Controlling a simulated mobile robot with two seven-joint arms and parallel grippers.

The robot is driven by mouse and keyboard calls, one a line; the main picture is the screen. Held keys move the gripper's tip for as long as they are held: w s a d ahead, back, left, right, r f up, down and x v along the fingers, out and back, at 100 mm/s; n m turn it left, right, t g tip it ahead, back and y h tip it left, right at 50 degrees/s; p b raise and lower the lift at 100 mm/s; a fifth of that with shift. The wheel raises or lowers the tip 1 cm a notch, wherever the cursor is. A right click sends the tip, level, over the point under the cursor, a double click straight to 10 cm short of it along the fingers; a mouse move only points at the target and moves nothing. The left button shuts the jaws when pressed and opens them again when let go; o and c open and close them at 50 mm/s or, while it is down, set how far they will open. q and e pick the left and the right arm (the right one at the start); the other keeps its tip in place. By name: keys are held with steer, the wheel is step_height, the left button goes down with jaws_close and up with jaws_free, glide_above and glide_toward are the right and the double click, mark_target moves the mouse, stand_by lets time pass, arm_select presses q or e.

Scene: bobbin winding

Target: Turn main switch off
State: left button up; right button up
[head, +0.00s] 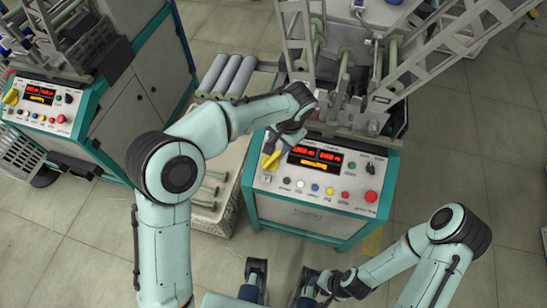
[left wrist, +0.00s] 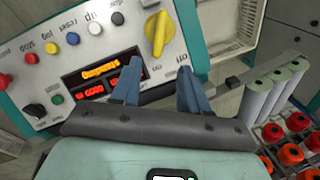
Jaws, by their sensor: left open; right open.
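The yellow rotary main switch (head: 271,161) is on the left of the white control panel (head: 330,193) of the middle machine. In the left wrist view the yellow knob (left wrist: 159,34) stands just beyond my fingertips, its handle pointing roughly up and down the picture. My left gripper (head: 285,140) is over the panel's left part; its two blue fingers (left wrist: 160,80) are apart with nothing between them. They look clear of the knob. The red-orange displays (head: 317,157) are lit. My right gripper (head: 318,284) is low at the front, away from the panel, open and empty.
A red button (head: 371,196) and several small coloured buttons share the panel. A crate (head: 213,218) of bobbins stands left of the machine, below grey rolls (head: 227,75). Another machine with a similar panel (head: 40,102) is at the left.

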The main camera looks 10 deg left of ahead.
mark_target(273, 157)
arm_select(q)
steer(key=b+x, duration=0.1)
steer(key=x, duration=1.1)
steer(key=shift+f+b, duration=0.15)
steer(key=shift+b, duration=0.15)
jaws_close()
